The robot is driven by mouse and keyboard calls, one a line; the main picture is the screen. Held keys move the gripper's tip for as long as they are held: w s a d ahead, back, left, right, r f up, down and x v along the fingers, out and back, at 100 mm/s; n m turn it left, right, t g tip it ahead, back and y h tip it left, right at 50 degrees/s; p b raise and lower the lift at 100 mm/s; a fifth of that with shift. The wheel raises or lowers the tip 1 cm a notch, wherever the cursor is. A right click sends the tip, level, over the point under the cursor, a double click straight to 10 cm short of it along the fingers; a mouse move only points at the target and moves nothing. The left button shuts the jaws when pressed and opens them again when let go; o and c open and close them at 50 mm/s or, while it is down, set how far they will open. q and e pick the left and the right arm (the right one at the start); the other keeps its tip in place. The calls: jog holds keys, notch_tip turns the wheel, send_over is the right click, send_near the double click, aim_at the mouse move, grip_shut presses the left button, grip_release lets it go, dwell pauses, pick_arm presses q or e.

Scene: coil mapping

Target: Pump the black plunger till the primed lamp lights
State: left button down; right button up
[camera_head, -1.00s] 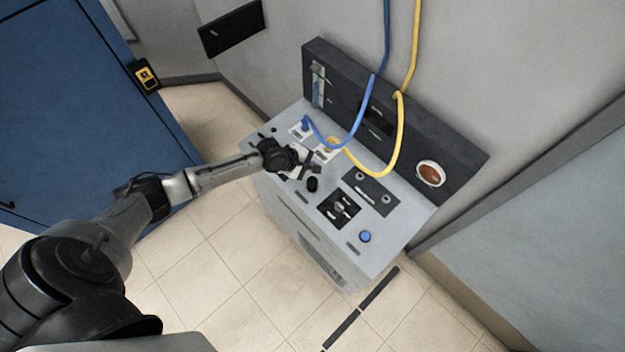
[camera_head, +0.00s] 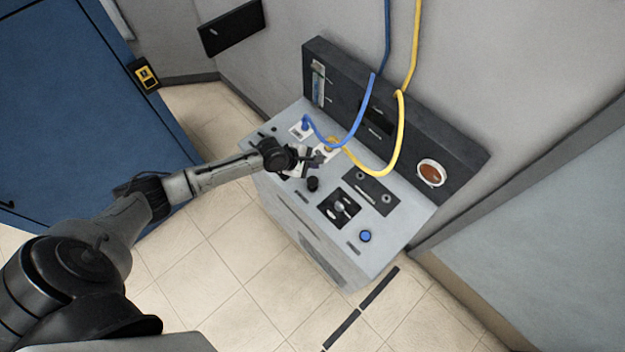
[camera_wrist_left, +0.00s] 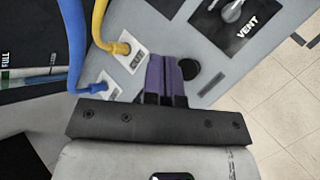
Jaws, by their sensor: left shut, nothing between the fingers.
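The black plunger (camera_head: 313,184) shows as a round black knob on the grey console top, just in front of my left gripper (camera_head: 320,158). In the left wrist view the black knob (camera_wrist_left: 188,69) is right beside the closed fingers (camera_wrist_left: 165,78). The fingers are shut with nothing between them. I cannot tell whether they touch the knob. A small dark panel (camera_head: 371,188) on the console carries round fittings; I cannot tell which is the primed lamp or whether any is lit. My right gripper is not in view.
A blue hose (camera_head: 352,133) and a yellow hose (camera_head: 392,150) run into ports behind the gripper. A VENT lever (camera_head: 340,209) and a blue button (camera_head: 365,236) are on the console's right. A dark back panel (camera_head: 465,180) holds a round amber window (camera_head: 431,173).

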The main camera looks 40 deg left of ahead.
pick_arm(q)
jog(key=b, duration=0.7)
send_over(312, 181)
notch_tip(312, 181, down, 6)
jog(key=shift+f, duration=0.1)
jog(key=shift+d+f+b, duration=0.1)
jog(key=shift+f+b, duration=0.25)
jog(key=shift+f, duration=0.75)
jog(key=shift+f, duration=0.3)
dwell(0.6)
jog(key=shift+f, duration=0.15)
